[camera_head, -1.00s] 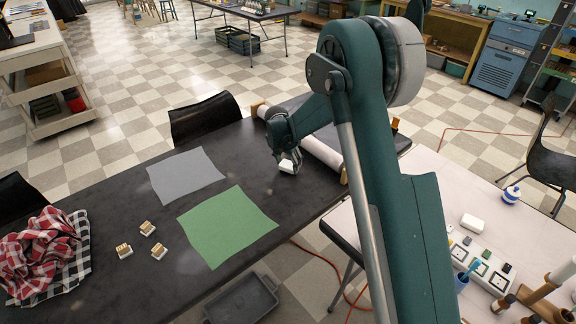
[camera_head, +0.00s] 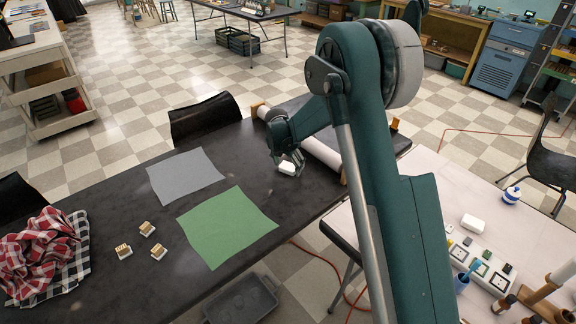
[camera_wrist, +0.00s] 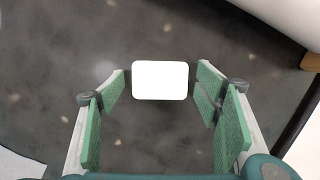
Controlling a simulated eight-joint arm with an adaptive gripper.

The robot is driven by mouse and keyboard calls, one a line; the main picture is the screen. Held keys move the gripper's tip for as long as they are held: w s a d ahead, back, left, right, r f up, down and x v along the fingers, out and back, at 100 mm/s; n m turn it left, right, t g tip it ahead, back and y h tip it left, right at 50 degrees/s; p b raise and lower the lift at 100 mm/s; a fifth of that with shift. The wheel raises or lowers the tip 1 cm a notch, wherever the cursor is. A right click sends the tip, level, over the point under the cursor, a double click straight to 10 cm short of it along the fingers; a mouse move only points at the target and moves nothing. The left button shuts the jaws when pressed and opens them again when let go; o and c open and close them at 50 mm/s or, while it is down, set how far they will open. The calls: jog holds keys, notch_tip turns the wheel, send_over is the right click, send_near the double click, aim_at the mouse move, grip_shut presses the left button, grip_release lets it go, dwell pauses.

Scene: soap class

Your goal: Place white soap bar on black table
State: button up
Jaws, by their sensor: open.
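A white soap bar (camera_head: 287,168) lies on the black table (camera_head: 130,195), toward its far right end. In the wrist view the white soap bar (camera_wrist: 160,80) is just beyond the fingertips, centred between them, with bare dark tabletop around it. My gripper (camera_head: 290,158) is open just above and beside the bar in the head view. In the wrist view my gripper (camera_wrist: 165,85) has its green pads wide apart, with no pad touching the bar. Another white bar (camera_head: 474,223) lies on the pale table at right.
A paper roll (camera_head: 322,153) lies close to the right of the bar. Green (camera_head: 228,226) and grey (camera_head: 185,176) sheets, several small brush-like blocks (camera_head: 147,229) and a checked cloth (camera_head: 40,255) occupy the left. Bare tabletop lies between.

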jog(key=shift+r, duration=0.1)
jog(key=p+v, duration=0.2)
jog(key=v, duration=1)
jog(key=shift+r, duration=0.15)
dwell(0.7)
jog(key=s+d+r+m+t+y, duration=0.1)
jog(key=s+d+r+m+t, duration=0.1)
jog(key=s+d+r+m, duration=1.6)
jog(key=s+d+m, duration=0.4)
jog(key=s, duration=0.6)
jog(key=s+d+r+m+t, duration=0.1)
jog(key=s+d+m, duration=0.4)
jog(key=s, duration=0.5)
jog(key=s+d+r+m+t, duration=0.1)
jog(key=s+d+m, duration=0.3)
jog(key=s, duration=0.6)
jog(key=shift+d, duration=0.4)
